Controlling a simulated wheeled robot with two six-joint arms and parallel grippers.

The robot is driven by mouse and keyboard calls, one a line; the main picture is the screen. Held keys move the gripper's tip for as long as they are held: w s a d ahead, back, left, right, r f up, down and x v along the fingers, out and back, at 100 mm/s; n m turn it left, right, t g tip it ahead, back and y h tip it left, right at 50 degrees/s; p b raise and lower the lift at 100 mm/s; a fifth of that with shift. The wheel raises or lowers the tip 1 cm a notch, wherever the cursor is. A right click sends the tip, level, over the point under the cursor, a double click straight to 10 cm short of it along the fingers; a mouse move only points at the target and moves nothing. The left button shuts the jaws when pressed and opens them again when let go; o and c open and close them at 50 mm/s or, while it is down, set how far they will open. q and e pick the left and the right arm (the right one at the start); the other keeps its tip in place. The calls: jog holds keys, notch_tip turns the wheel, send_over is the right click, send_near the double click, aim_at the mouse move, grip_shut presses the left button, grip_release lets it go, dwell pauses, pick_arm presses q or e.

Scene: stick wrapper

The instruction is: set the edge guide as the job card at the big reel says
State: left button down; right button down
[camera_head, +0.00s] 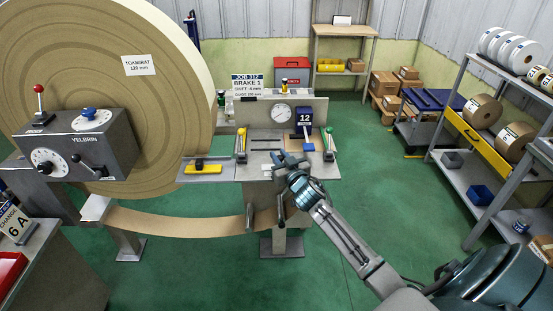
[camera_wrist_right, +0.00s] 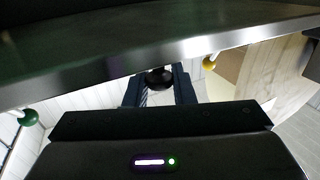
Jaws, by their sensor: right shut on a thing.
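The job card (camera_head: 247,84) stands above the bench beside the big reel (camera_head: 150,60). It reads JOB 312, BRAKE 1 and what looks like SHIFT -4 mm; its lowest line, perhaps GUIDE, is too small to read surely. A yellow-and-black block (camera_head: 197,165) sits on a grey plate left of the bench; I cannot tell whether it is the edge guide. My right gripper (camera_head: 290,163) is at the front of the bench top. In the right wrist view its fingers (camera_wrist_right: 160,92) are shut around a black round knob (camera_wrist_right: 160,78). My left gripper is out of view.
The bench carries a dial gauge (camera_head: 281,114), a blue counter showing 12 (camera_head: 304,117), a yellow-knobbed lever (camera_head: 241,143) and a green-knobbed lever (camera_head: 329,143). A grey control box (camera_head: 80,145) stands before the reel. The brown web (camera_head: 190,222) hangs below. Green floor is clear right of the bench.

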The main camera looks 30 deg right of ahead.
jog(key=shift+s+d+f+b, duration=0.15)
jog(key=shift+s+d+b, duration=0.2)
jog(key=shift+d, duration=0.2)
jog(key=shift+s+d, duration=0.15)
jog(key=shift+d, duration=0.15)
jog(key=c, duration=1.3)
grip_release()
jog(key=shift+s, duration=0.25)
jog(key=s+b, duration=0.1)
jog(key=s, duration=0.2)
jog(key=s+a+b, duration=0.1)
jog(key=s+b, duration=0.1)
jog(key=s, duration=0.1)
jog(key=s+b, duration=0.1)
jog(key=s, duration=0.3)
jog(key=shift+s+a+b, duration=0.1)
jog(key=shift+a+b, duration=0.25)
jog(key=shift+b, duration=0.05)
